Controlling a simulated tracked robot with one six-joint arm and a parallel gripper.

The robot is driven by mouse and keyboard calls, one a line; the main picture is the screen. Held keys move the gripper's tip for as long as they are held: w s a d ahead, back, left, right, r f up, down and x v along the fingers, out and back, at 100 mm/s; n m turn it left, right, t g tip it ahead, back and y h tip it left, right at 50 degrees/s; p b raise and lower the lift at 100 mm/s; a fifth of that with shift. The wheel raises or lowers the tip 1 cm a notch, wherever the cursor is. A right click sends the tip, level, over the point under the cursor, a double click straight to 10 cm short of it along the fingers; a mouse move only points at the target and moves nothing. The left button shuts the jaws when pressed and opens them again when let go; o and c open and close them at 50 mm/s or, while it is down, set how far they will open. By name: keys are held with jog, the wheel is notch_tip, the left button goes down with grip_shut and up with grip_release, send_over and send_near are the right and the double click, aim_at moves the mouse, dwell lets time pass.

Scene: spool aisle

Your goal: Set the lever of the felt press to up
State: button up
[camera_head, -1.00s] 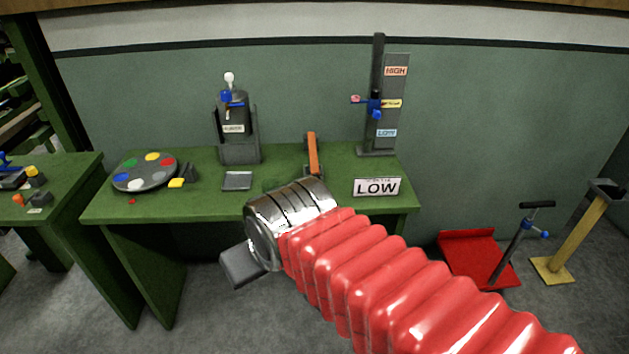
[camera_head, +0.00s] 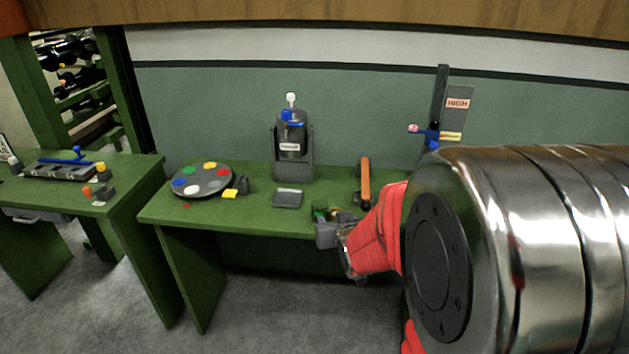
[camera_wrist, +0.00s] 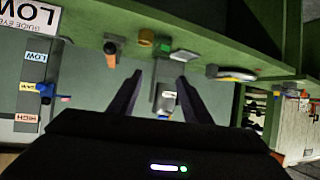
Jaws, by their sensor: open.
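No readable label names the felt press. An orange lever-like bar (camera_head: 365,182) stands near the back of the green bench, raised and slightly tilted; it also shows in the upside-down wrist view (camera_wrist: 110,52). I cannot tell whether it belongs to the press. A grey upright device (camera_head: 292,145) with a blue part and white knob stands to its left. My gripper (camera_head: 335,238) is at the bench's front edge, partly hidden by my arm. In the wrist view my gripper (camera_wrist: 158,76) is open and empty, fingers apart, with the grey device beyond them.
A colour disc (camera_head: 202,181) and a small grey tray (camera_head: 288,198) lie on the green bench (camera_head: 250,218). A post with HIGH and LOW labels (camera_head: 457,104) stands at right, partly behind my arm. Another bench (camera_head: 110,170) with a blue-handled block is at left. Floor between benches is clear.

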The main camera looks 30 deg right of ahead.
jog(key=s+d+f+m+t+h, duration=0.2)
jog(key=d+f, duration=0.6)
jog(key=d, duration=0.4)
jog(key=m+t+h, duration=0.1)
jog(key=t, duration=0.1)
jog(key=shift+s+f+t, duration=0.3)
jog(key=shift+s+t, duration=0.1)
